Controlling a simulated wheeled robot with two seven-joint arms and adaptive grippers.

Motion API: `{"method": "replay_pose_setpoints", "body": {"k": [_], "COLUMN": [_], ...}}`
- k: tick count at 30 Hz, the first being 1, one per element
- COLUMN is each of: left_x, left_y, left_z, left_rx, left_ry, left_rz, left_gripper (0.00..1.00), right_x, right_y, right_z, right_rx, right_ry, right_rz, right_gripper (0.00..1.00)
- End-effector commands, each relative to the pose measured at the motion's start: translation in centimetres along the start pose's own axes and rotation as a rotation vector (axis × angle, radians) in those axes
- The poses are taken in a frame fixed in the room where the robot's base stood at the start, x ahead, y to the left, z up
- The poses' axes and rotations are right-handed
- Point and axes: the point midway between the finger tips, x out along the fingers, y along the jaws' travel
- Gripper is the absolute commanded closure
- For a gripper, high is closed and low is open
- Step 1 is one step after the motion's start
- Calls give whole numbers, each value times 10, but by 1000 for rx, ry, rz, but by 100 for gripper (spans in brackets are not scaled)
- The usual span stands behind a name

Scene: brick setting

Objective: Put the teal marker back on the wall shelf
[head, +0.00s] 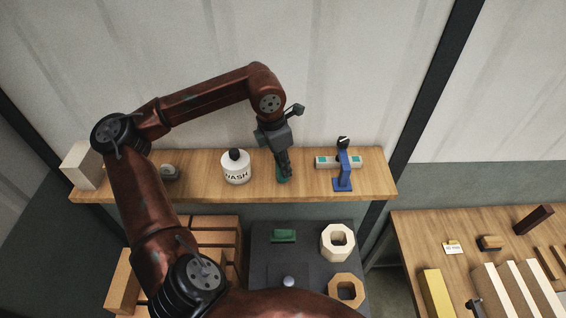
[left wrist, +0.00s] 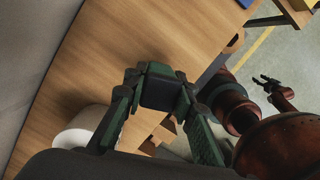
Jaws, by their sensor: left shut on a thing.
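The wall shelf (head: 205,187) is a long wooden board on the back wall. My left gripper (head: 283,170) points down over it, between the white bottle and the blue stand. It is shut on the teal marker (head: 282,179), of which a small teal part shows below the fingers. I cannot tell whether the marker touches the board. In the left wrist view, a dark block between my left fingers (left wrist: 165,92) appears to be the marker, with the shelf (left wrist: 115,60) behind. My right gripper (left wrist: 267,83) shows small there, its fingers apart and empty.
On the shelf stand a white bottle (head: 236,170), a blue stand (head: 343,180), a flat teal-and-white strip (head: 325,162), a small grey thing (head: 170,172) and a pale block (head: 82,165). Below is a dark surface (head: 265,235) with a green piece (head: 284,236) and hollow blocks (head: 338,242).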

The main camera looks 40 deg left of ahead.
Motion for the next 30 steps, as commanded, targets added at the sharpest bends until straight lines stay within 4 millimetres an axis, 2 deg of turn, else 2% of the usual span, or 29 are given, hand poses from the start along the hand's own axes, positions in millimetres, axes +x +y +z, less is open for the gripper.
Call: {"method": "replay_pose_setpoints", "body": {"k": [9,10,17,26,30], "left_x": [5,4,4,2,-8], "left_y": [0,0,0,0,0], "left_z": [-1,-1,0,0,1], "left_rx": [0,0,0,0,-1], "left_ry": [0,0,0,0,-3], "left_rz": [-1,-1,-1,-1,0], "left_gripper": [91,74,58,58,58], "right_x": [5,4,4,3,3], "right_y": [-1,-1,-2,-3,-3], "right_z": [3,3,3,2,2], "right_rx": [0,0,1,1,1], "right_ry": [-4,-4,-4,-3,-3], "right_rz": [-1,-1,-2,-3,-3], "right_gripper": [60,60,60,60,60]}}
